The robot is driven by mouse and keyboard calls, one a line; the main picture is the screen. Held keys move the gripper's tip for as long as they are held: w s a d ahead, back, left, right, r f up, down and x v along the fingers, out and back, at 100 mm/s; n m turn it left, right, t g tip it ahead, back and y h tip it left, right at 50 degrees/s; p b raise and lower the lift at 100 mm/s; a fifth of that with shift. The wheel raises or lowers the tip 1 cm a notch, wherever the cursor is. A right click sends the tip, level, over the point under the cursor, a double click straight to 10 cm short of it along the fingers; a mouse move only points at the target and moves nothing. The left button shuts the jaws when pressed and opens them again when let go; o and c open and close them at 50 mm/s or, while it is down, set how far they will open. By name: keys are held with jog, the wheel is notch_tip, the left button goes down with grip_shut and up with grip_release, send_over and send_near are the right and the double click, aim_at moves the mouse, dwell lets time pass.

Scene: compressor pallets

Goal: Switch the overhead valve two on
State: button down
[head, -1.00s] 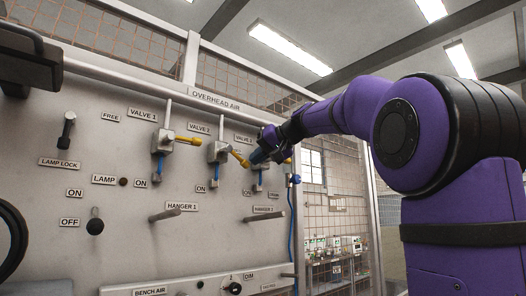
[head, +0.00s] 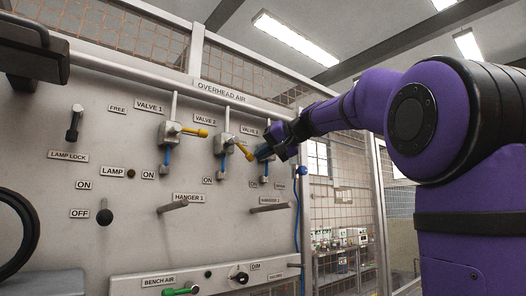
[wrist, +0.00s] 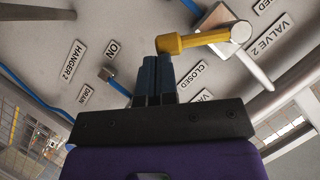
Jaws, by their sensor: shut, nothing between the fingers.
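Overhead valve two has a grey body (head: 224,143) under the VALVE 2 label (head: 205,119). Its yellow handle (head: 243,149) points right and slopes down, unlike the near-level handle of valve one. My gripper (head: 264,153) is just right of the handle's free end, in front of valve three. In the wrist view the blue fingers (wrist: 155,76) are pressed together and empty. The ON label (wrist: 112,49) and CLOSED label (wrist: 190,75) show nearby.
Valve one (head: 168,133) with its yellow handle is to the left. Valve three is mostly hidden behind my gripper. Hanger pegs (head: 172,207) stick out below. A blue hose (head: 298,215) hangs at the panel's right edge. A wire mesh fence (head: 345,190) stands beyond.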

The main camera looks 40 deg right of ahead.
jog(key=a+f+m+t+y, duration=0.2)
jog(key=a+f+m+y, duration=0.1)
jog(key=a+f+m, duration=0.1)
jog(key=shift+a+f+m+y, duration=0.25)
jog(key=shift+f+m+y, duration=0.15)
jog(key=shift+m, duration=0.5)
jog(key=shift+a, duration=0.1)
dwell(0.4)
